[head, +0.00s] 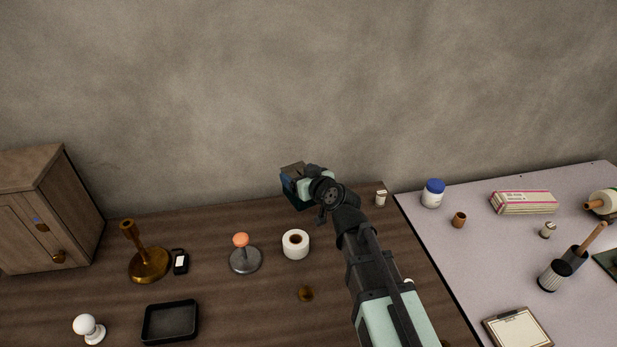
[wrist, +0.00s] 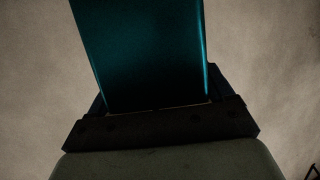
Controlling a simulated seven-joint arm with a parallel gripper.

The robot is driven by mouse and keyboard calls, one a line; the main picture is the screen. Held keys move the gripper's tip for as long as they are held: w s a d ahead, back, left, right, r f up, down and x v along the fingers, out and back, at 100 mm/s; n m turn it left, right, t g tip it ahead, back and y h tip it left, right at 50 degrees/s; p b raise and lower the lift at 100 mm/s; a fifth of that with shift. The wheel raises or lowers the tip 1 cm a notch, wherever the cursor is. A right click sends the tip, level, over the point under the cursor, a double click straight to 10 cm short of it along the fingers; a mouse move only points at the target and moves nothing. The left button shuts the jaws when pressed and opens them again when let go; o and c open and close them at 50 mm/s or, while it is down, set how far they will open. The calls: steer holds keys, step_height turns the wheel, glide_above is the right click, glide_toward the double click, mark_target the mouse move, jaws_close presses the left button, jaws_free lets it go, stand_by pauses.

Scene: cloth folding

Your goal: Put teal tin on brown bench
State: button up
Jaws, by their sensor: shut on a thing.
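The teal tin (wrist: 140,55) fills the upper middle of the wrist view as a dark teal, straight-sided block with a bright edge on its right. My gripper (wrist: 155,108) is shut on it. In the head view, my gripper (head: 306,186) is over the back of the brown bench (head: 215,225), near the wall. Part of a dark blue-teal boxy shape (head: 289,187) with a brownish top shows beside it; my gripper hides the rest. I cannot tell whether the tin touches the bench.
A small white item (head: 381,198) is right of my gripper. A pale table (head: 440,250) adjoins on the right.

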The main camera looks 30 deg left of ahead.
steer(key=shift+a+r+n+g, duration=0.1)
steer(key=shift+n+g, duration=0.2)
steer(key=shift+g, duration=0.1)
steer(key=shift+y, duration=0.3)
steer(key=shift+f, duration=3.4)
steer(key=shift+f, duration=0.6)
steer(key=o, duration=1.3)
